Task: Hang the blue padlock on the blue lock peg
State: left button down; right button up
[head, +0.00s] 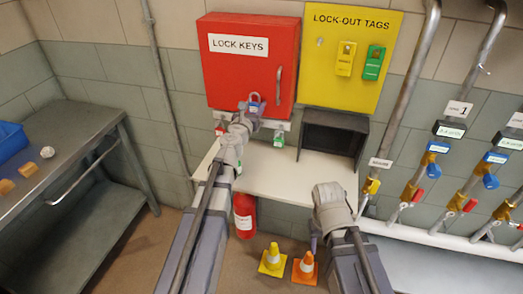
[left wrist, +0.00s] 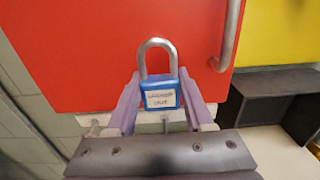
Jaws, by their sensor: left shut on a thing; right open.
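The blue padlock (head: 255,108) has a silver shackle and a white label. It is upright, shackle up, in front of the lower part of the red LOCK KEYS cabinet. My left gripper (head: 250,116) is shut on its body; the left wrist view shows the padlock (left wrist: 160,93) between the two fingers (left wrist: 160,110). A pale peg rail (head: 285,125) runs under the cabinet. The gripper and padlock cover its middle, and I cannot make out the blue lock peg. My right gripper (head: 316,236) is low on the right, away from the rail, its fingers barely visible.
A green padlock (head: 279,139) hangs from the rail, right of my left gripper. The red cabinet (head: 230,75) has a handle on its right. A dark open box (head: 333,140) stands on the white shelf (head: 255,175). Pipes with valves (head: 412,190) stand at right.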

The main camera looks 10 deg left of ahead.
pick_arm(q)
jog(key=s+f+b, duration=0.2)
jog(key=f+b, duration=0.5)
jog(key=s+f+b, duration=0.3)
jog(key=f+b, duration=0.5)
jog(key=shift+s+a+f, duration=0.15)
jog(key=shift+f, duration=0.1)
jog(key=w+f+b, duration=0.1)
jog(key=w+b, duration=0.1)
jog(key=w, duration=0.8)
jog(key=shift+f, duration=0.3)
dwell(0.5)
jog(key=shift+c, duration=1)
grip_release()
